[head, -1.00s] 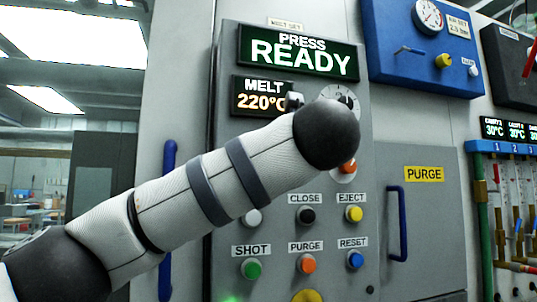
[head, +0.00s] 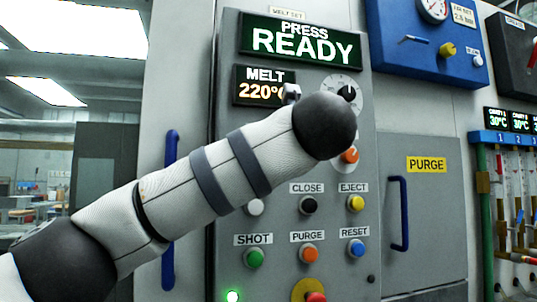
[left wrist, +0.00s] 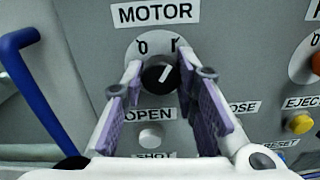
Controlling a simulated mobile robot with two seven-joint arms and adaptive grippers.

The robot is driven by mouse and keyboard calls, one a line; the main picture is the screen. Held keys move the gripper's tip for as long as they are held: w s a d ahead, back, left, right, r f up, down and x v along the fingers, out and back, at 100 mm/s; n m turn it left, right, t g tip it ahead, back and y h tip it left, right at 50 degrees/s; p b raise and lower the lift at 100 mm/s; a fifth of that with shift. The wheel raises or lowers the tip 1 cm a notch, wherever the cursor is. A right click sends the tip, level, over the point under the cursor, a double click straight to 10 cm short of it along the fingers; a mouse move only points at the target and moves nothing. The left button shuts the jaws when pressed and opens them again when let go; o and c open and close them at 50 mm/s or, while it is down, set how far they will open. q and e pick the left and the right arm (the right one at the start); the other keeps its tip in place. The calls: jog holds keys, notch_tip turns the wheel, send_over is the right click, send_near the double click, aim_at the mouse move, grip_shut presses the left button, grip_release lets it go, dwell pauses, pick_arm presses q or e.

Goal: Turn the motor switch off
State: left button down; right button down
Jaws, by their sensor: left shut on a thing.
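The motor switch (left wrist: 160,77) is a round black knob with a white pointer line, under the MOTOR label (left wrist: 156,13) in the left wrist view. The line tilts up and right, toward the right-hand mark on its pale dial; a 0 mark is at upper left. My left gripper (left wrist: 160,76) has its two purple-padded fingers on either side of the knob and is shut on it. My right gripper is in neither view.
Below the switch is the white OPEN button (left wrist: 150,136). The EJECT button (head: 355,203), CLOSE button (head: 308,205) and a red-topped yellow stop (head: 316,298) are nearby. A blue handle (left wrist: 38,85) stands left of the panel. The display (head: 303,43) reads PRESS READY.

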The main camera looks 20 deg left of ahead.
pick_arm(q)
jog(key=shift+n+b, duration=2.9)
jog(key=shift+n, duration=3.7)
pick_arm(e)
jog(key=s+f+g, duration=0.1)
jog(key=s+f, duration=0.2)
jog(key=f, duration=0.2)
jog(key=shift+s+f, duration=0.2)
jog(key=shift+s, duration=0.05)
pick_arm(q)
jog(key=shift+n, duration=0.3)
jog(key=c, duration=1.2)
grip_release()
jog(key=shift+c, duration=0.2)
jog(key=shift+d, duration=0.1)
